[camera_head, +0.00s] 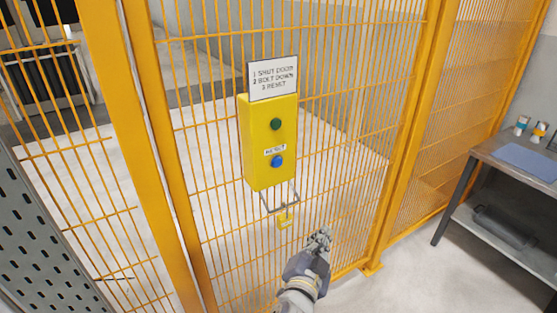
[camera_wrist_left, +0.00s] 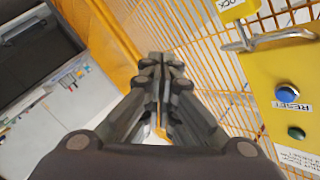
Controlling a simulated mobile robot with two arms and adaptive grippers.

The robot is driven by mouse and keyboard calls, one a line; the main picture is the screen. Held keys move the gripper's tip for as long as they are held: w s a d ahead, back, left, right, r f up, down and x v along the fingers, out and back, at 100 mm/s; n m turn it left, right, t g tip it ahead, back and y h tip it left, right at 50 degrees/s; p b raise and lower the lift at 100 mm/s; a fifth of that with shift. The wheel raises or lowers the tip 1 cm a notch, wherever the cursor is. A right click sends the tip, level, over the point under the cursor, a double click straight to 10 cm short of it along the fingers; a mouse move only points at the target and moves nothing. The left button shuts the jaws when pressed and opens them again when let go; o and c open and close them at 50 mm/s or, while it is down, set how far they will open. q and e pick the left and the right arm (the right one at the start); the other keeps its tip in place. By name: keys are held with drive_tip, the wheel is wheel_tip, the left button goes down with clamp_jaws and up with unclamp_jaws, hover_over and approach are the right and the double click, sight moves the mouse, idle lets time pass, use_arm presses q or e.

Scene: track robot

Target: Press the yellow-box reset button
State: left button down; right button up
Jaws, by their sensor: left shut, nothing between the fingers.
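The yellow box (camera_head: 255,150) is mounted on the orange mesh fence, with a green button (camera_head: 276,124) above a blue button (camera_head: 277,161). A label reading RESET (camera_head: 275,150) sits just above the blue button. In the left wrist view the yellow box (camera_wrist_left: 265,60) is at the right, with the blue button (camera_wrist_left: 287,93) and green button (camera_wrist_left: 296,132) visible. My left gripper (camera_head: 321,238) is shut and empty, below and to the right of the box, apart from the buttons. Its closed fingers (camera_wrist_left: 160,62) fill the middle of the left wrist view. My right gripper is not in view.
A white sign (camera_head: 272,78) tops the box. A metal hasp (camera_head: 280,203) and yellow lock tag (camera_head: 285,221) hang below it. The fence (camera_head: 345,110) spans the scene with thick orange posts. A grey table (camera_head: 490,150) stands at the right.

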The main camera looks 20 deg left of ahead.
sight(278, 163)
use_arm(q)
wheel_tip(278, 163, up, 15)
drive_tip(key=s+a+n+t+y, duration=0.1)
drive_tip(key=s+a+t+y, duration=0.1)
drive_tip(key=shift+a+t, duration=0.3)
drive_tip(key=shift+a, duration=0.1)
drive_tip(key=shift+p, duration=0.3)
drive_tip(key=w+a+p, duration=0.2)
drive_tip(key=w+a, duration=0.3)
drive_tip(key=a, duration=0.2)
drive_tip(key=shift+w, duration=0.2)
idle(0.5)
drive_tip(key=shift+w, duration=0.1)
drive_tip(key=shift+w+a, duration=0.2)
drive_tip(key=shift+a, duration=0.1)
